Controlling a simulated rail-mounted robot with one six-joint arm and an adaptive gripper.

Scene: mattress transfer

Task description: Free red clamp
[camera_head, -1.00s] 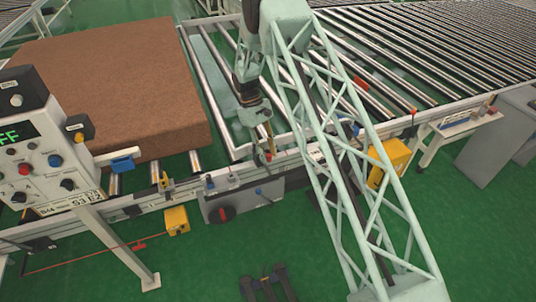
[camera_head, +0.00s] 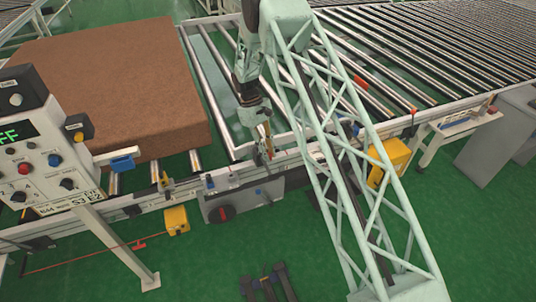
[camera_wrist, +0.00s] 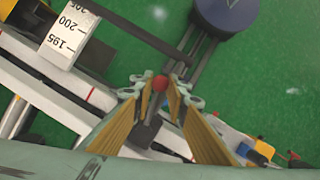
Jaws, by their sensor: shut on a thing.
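A small red ball-shaped knob (camera_wrist: 160,83), seemingly the red clamp's handle end, sits between the fingertips of my gripper (camera_wrist: 160,94) in the wrist view. A grey stem and a dark block show just below it. My gripper's tan-padded fingers are shut on the knob from both sides. In the head view my gripper (camera_head: 268,148) points down at the near rail of the conveyor frame, between the brown mattress and my lattice arm. The knob is too small there to make out clearly, and most of the clamp body is hidden.
The brown mattress (camera_head: 110,85) lies on rollers at left. A control panel (camera_head: 45,150) stands in front of it. A grey box with a dark red dial (camera_head: 222,213) hangs below the rail. A yellow box (camera_head: 177,220) is nearby.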

